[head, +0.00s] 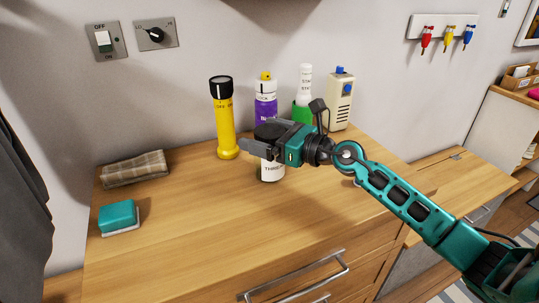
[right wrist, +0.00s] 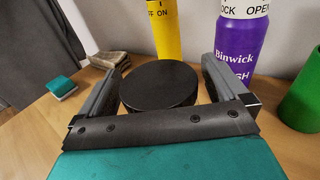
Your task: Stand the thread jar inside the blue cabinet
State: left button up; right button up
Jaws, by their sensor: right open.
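The thread jar (head: 271,172) is a white jar with a black lid, and its label is partly hidden. It stands upright on the wooden counter in the head view. My right gripper (head: 256,141) is at lid height with its fingers open on either side of the jar. In the right wrist view the round black lid (right wrist: 158,87) sits between the two fingers, with a small gap visible at the right finger; contact at the left is hard to tell. My left gripper is out of view. No blue cabinet shows in these frames.
A yellow torch (head: 225,120), a purple bottle (head: 265,90), a green container (head: 301,108) and a cream box (head: 341,104) stand close behind the jar. A folded cloth (head: 134,168) and a teal sponge (head: 119,218) lie left. The counter front (head: 205,245) is clear.

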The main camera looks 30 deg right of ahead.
jog(key=shift+w+a, duration=0.15)
jog(key=shift+w, duration=0.1)
jog(key=shift+c, duration=0.2)
jog(key=shift+r, duration=0.1)
jog(key=c, duration=1.7)
